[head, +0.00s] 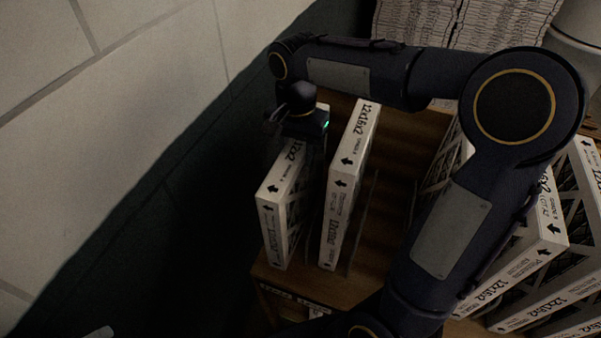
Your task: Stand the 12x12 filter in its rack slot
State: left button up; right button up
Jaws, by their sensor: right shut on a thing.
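A white boxed filter (279,190), its printed size partly covered, stands upright at the left end of a wooden rack (385,235). I take it for the 12x12 filter. My right gripper (308,140) is over its far top part and shut on it; the fingertips are mostly hidden by the gripper body and the dark. Whether the filter's bottom is seated in a slot cannot be seen. A filter marked 12x16x2 (348,175) stands just right of it, with a narrow gap between. My left gripper is not in view.
Thin dividers (363,222) and empty slots lie right of the 12x16x2 filter. Several more boxed filters (540,225) stand at the right, partly behind my right arm. A pale block wall (120,90) is at the left. A printed stack (460,25) is at the back.

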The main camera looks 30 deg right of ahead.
notch_tip(320, 180, down, 5)
jog(key=shift+r, duration=0.1)
dwell(0.3)
jog(key=o, duration=1.3)
notch_tip(320, 180, up, 12)
jog(key=shift+p, duration=0.3)
